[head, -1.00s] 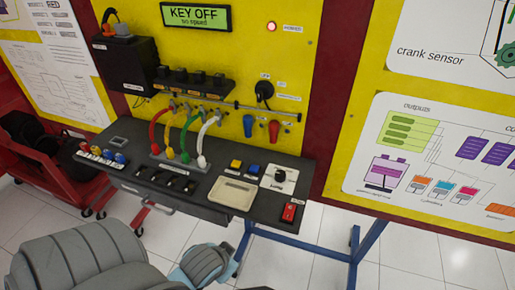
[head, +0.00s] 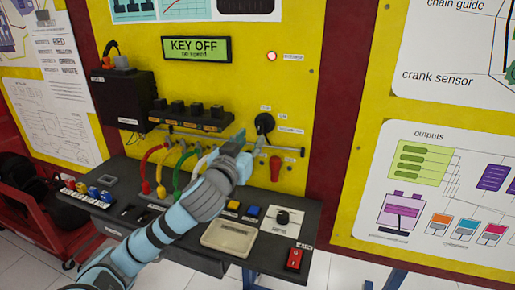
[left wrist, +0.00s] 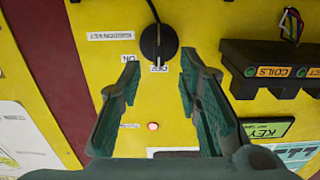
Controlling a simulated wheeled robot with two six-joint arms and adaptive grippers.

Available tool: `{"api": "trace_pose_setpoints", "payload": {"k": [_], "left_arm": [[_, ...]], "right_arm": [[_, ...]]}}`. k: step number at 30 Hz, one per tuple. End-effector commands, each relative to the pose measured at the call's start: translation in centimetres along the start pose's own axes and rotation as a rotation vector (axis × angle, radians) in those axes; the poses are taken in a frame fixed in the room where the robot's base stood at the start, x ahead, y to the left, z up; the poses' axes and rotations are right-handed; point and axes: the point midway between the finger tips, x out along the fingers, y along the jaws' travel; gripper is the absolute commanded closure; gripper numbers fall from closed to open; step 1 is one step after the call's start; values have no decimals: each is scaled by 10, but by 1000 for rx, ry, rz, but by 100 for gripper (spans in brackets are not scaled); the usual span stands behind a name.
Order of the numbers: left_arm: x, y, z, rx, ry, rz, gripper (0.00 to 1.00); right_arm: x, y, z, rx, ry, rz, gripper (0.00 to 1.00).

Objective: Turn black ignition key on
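The black ignition key (head: 264,122) is a round black switch on the yellow panel, with labels around it. In the left wrist view the key (left wrist: 159,42) appears at the top centre, with ON and OFF labels beside it. My left gripper (head: 243,140) is raised before the panel, just below and left of the key. In the left wrist view my left gripper (left wrist: 160,72) is open and empty, with its fingertips pointing towards the key's two sides. No contact shows. A display (head: 196,48) reads KEY OFF. My right gripper is out of view.
A horizontal rail (head: 230,133) and a red plug (head: 276,168) lie near the key. Coloured hoses (head: 180,170) arch left of my gripper. A dark shelf (head: 300,225) with buttons and a beige tray (head: 229,238) juts out below. A black box (head: 125,98) is at left.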

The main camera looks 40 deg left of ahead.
Motion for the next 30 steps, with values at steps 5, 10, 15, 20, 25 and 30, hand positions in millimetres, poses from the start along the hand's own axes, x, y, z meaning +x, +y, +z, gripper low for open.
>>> {"api": "trace_pose_setpoints", "payload": {"k": [5,10,15,20,25,30], "left_arm": [[41,0,-9,-3,3,-1,68],[55,0,-8,1,3,1,68],[57,0,-8,2,3,1,68],[56,0,-8,2,3,1,83],[56,0,-8,2,3,1,100],[56,0,-8,5,2,1,100]], "right_arm": [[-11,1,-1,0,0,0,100],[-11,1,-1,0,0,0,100],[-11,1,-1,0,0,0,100],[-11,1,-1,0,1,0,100],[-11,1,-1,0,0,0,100],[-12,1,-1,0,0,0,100]]}}
